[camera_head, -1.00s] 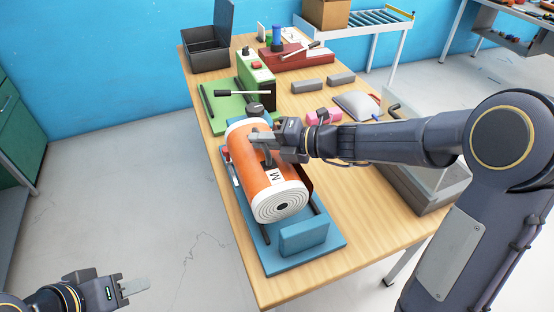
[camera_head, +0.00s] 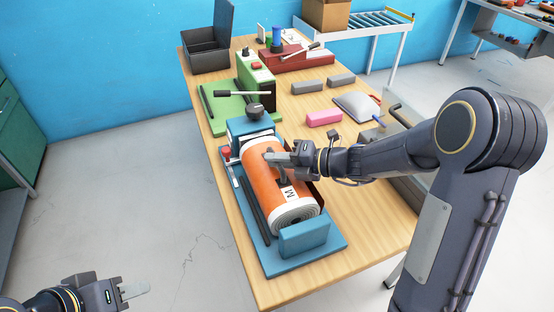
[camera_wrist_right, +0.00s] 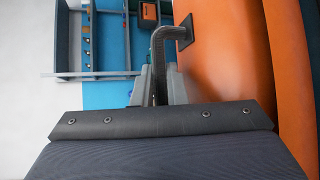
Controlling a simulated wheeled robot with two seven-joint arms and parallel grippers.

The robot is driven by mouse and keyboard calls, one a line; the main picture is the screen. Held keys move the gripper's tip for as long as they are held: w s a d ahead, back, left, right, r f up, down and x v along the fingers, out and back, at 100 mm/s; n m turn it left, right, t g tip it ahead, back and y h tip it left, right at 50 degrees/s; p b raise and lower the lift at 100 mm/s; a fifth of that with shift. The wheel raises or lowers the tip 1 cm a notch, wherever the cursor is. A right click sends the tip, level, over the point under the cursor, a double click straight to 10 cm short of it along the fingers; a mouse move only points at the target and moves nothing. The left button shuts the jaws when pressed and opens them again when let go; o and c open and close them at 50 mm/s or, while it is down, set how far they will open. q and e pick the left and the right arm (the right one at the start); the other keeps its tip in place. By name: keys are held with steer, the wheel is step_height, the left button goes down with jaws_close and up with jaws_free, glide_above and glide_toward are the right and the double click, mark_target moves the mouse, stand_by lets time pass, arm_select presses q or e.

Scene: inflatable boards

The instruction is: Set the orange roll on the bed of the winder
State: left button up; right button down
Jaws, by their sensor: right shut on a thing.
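The orange roll (camera_head: 263,183) with white ends and an "M" label is over the blue winder (camera_head: 305,238), between its end blocks. The roll looks low on the bed; I cannot tell if it touches it. My right gripper (camera_head: 272,157) is shut on the roll's dark handle. In the right wrist view the grey handle (camera_wrist_right: 158,65) passes between the fingers, beside the orange surface (camera_wrist_right: 220,60). My left gripper (camera_head: 133,289) is away from the table at the lower left and holds nothing; its finger gap is unclear.
A green press (camera_head: 225,110) stands behind the winder. Pink (camera_head: 324,118) and grey blocks (camera_head: 306,87), a grey cushion (camera_head: 357,106) and a red device (camera_head: 290,58) lie on the wooden table (camera_head: 345,225). A dark open box (camera_head: 206,57) sits at the far corner.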

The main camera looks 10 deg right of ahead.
steer(key=c, duration=1.5)
jaws_free()
steer(key=shift+o, duration=0.2)
steer(key=shift+f, duration=0.1)
